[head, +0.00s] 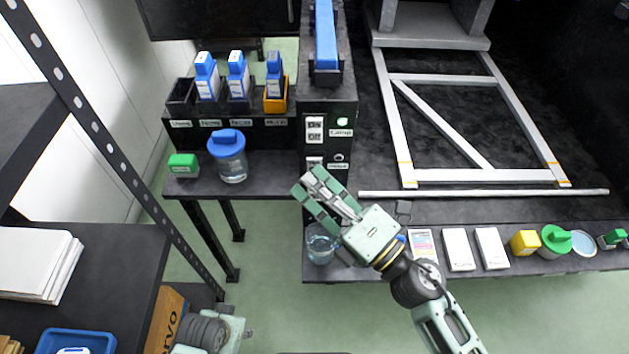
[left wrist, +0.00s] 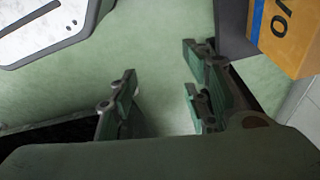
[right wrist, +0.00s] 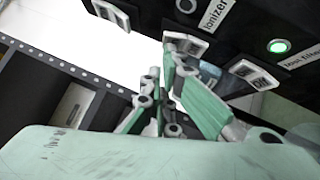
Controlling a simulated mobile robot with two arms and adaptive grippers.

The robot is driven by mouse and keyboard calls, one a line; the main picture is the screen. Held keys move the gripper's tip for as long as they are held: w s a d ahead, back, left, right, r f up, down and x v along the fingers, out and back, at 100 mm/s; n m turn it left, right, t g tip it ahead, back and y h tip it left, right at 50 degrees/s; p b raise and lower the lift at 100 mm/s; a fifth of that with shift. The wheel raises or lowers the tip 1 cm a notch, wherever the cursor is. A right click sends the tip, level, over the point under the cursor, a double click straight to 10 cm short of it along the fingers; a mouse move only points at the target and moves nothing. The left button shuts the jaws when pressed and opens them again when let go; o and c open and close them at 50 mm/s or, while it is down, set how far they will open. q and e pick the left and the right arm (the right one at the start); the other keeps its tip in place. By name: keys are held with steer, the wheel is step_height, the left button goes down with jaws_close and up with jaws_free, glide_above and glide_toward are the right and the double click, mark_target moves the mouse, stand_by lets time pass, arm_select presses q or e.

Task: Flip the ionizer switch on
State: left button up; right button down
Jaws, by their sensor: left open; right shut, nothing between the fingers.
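The ionizer switch (head: 314,162) is a white rocker on the dark panel, below the lamp switch (head: 314,130). In the right wrist view the ionizer switch (right wrist: 186,42) sits beside its "Ionizer" label (right wrist: 215,14). Its position is too small to read, and its indicator looks dark. My right gripper (head: 310,185) is shut and empty, its fingers pointing at the panel just below the switch. In the right wrist view the fingertips (right wrist: 172,50) overlap the switch's lower edge; I cannot tell whether they touch. My left gripper (left wrist: 160,90) is open and empty over the floor.
Another switch (right wrist: 253,73) with a lit green indicator (right wrist: 278,46) is close to the right fingers. A glass jar (head: 321,244) stands beneath the right gripper. A cardboard box (left wrist: 290,35) is near the left gripper.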

steer(key=shift+w+r, duration=0.1)
stand_by(0.3)
arm_select(q)
steer(key=f, duration=0.1)
steer(key=s+f+p, duration=0.1)
steer(key=f, duration=0.1)
steer(key=shift+s, duration=0.1)
arm_select(e)
steer(key=shift+w+r, duration=0.25)
steer(key=shift+w, duration=0.05)
